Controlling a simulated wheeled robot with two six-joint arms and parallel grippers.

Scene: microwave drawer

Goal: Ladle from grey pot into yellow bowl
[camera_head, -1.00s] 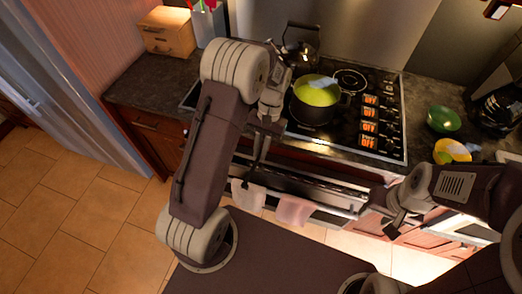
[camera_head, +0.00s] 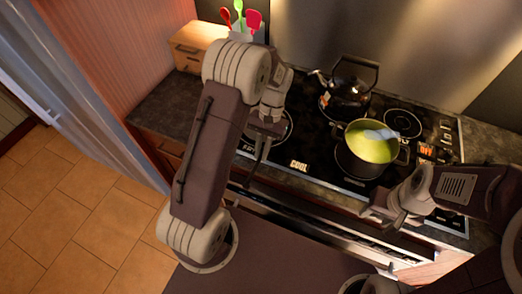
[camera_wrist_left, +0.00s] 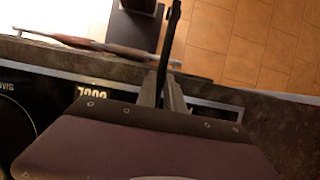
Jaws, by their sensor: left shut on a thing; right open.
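The dark grey pot (camera_head: 350,166) stands on the stove and holds yellow-green contents (camera_head: 370,143). A pale bluish patch shows at the contents' far side; I cannot tell what it is. My left gripper (camera_head: 264,128) is left of the pot, over the front left of the stove. It is shut on a thin black piece, which hangs down in the head view (camera_head: 258,153) and shows in the left wrist view (camera_wrist_left: 171,42); it looks like the ladle's handle. My right gripper (camera_head: 388,214) is open and empty, in front of the pot. The yellow bowl is out of view.
A black kettle (camera_head: 345,92) stands behind the pot. A wooden box (camera_head: 198,47) and a holder with red and green utensils (camera_head: 240,15) stand at the back left. The dark counter (camera_head: 165,105) left of the stove is mostly clear.

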